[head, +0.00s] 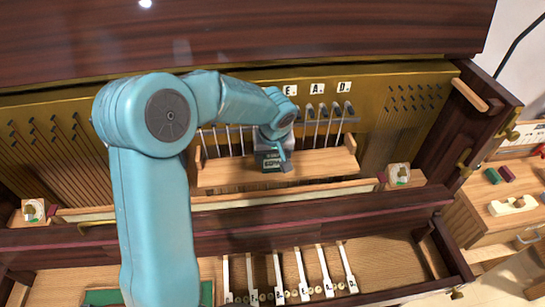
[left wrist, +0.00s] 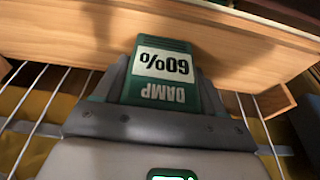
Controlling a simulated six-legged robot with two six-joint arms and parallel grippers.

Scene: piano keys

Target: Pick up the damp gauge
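In the head view the gauge (head: 271,164) is at the wooden rail inside the piano, below the lettered keys. My left gripper (left wrist: 160,92) reaches down to it, with its grey fingers close against both sides of the gauge. The gripper also shows in the head view (head: 276,152), partly hiding the gauge. Whether the gauge rests on the rail or is clear of it I cannot tell. My right gripper is not in view.
The wooden rail (head: 325,163) has raised ends, with metal rods behind it. A long dark piano beam (head: 330,208) runs in front. Several piano keys (head: 301,273) lie below. A side bench (head: 480,225) with small items stands at the right.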

